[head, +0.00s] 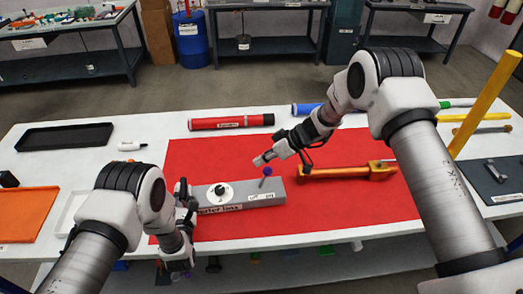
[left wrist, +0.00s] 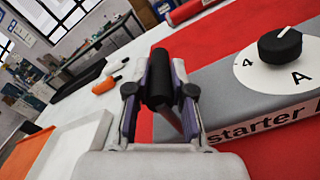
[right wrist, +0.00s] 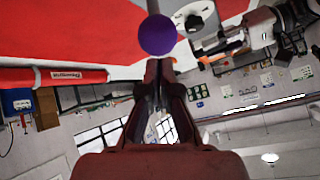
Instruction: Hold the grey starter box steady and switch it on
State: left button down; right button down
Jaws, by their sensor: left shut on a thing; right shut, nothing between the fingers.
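The grey starter box (head: 240,197) lies on the red mat (head: 340,205). On its top is a black knob on a white dial (head: 221,190); "4" and "A" show on the dial in the left wrist view (left wrist: 285,65). A lever with a purple ball (head: 267,171) stands up near its right end. My left gripper (head: 183,192) is at the box's left end, shut on a black handle (left wrist: 160,80). My right gripper (head: 262,160) is shut and empty, close to the purple ball, which appears just ahead of its fingertips in the right wrist view (right wrist: 158,35). I cannot tell whether they touch.
A red tube (head: 232,122) lies behind the box, and an orange wrench-like tool (head: 345,172) lies to its right. A black tray (head: 65,137) and an orange tray (head: 27,208) sit at the left. A yellow post (head: 485,105) rises at the right.

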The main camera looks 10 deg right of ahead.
pick_arm(q)
jog(key=shift+s+d, duration=0.1)
pick_arm(e)
jog(key=shift+s+d+f, duration=0.25)
jog(key=shift+s+d, duration=0.2)
jog(key=shift+d, duration=0.1)
jog(key=shift+a, duration=0.1)
jog(key=shift+s+d+f, duration=0.15)
jog(key=shift+d+f, duration=0.05)
jog(key=shift+d, duration=0.3)
jog(key=shift+s+d+f, duration=0.15)
jog(key=shift+d, duration=0.3)
pick_arm(q)
jog(key=shift+a, duration=0.2)
pick_arm(e)
jog(key=shift+s+d+f, duration=0.15)
